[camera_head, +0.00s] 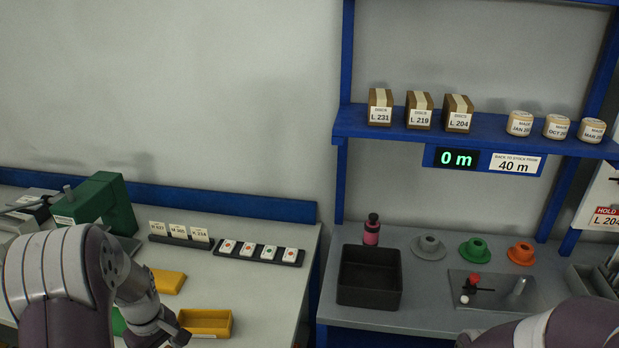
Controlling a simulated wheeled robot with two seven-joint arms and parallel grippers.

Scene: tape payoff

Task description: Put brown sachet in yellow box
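An open yellow box (206,323) stands near the front of the left bench, its inside partly visible. A flat yellow piece (168,281) lies behind it, perhaps a lid. I cannot make out a brown sachet anywhere in view. My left gripper (172,338) is low at the picture's bottom edge, just left of the yellow box. Its fingers are partly cut off, so I cannot tell whether it is open or holds anything. My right arm shows at the bottom right, with its gripper out of view.
A green machine (97,204) stands at the back left. Behind the yellow box are a rack of white sachets (259,252) and a card holder (180,234). A black bin (369,276) stands on the right bench. Brown cartons (419,110) are on the blue shelf (390,130).

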